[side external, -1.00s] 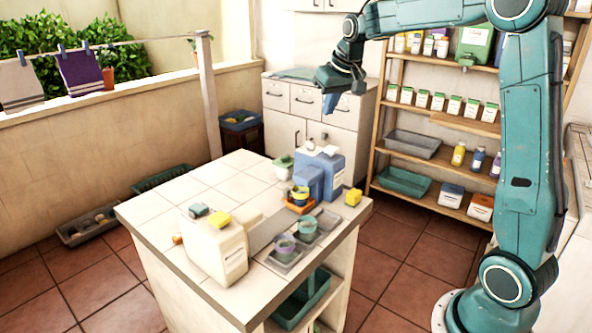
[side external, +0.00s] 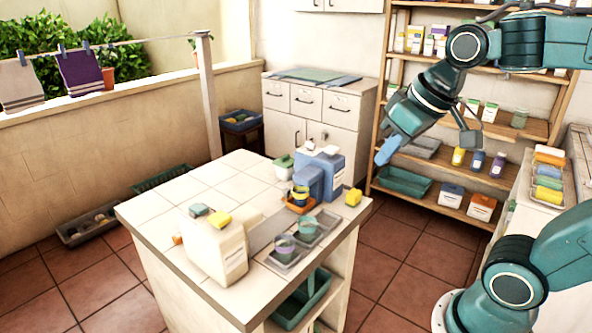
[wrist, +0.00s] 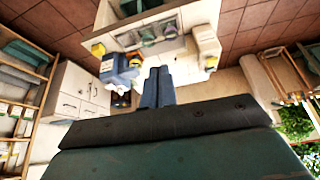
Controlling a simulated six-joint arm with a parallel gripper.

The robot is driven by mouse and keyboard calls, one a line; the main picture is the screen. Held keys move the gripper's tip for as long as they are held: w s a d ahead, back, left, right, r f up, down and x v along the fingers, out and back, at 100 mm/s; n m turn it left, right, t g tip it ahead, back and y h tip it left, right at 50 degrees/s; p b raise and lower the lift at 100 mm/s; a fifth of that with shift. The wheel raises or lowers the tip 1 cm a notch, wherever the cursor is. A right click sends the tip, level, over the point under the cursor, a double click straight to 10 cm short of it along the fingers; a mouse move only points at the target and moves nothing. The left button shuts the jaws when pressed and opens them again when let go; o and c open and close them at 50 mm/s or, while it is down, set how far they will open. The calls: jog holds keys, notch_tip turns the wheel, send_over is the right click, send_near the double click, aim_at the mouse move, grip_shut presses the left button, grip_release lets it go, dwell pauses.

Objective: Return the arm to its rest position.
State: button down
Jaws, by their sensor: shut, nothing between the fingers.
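My gripper (side external: 387,151) hangs in the air to the right of the tiled island, in front of the wooden shelves. Its blue fingers are together and point down and to the left, with nothing between them. In the wrist view the closed fingers (wrist: 158,88) point toward the island, which shows upside down. My arm is folded, with the elbow out to the right and the wrist raised above the floor gap.
The tiled island (side external: 205,185) carries a cream jug (side external: 215,250), a blue container (side external: 328,165), cups in a grey tray and sponges. Wooden shelves (side external: 535,128) with bottles stand behind my gripper. A counter with a tray of coloured rolls (side external: 548,183) is at the right.

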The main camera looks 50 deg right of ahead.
jog(key=s+a+f+n, duration=0.1)
jog(key=s+a+f, duration=0.1)
jog(key=s, duration=0.4)
jog(key=shift+f, duration=0.65)
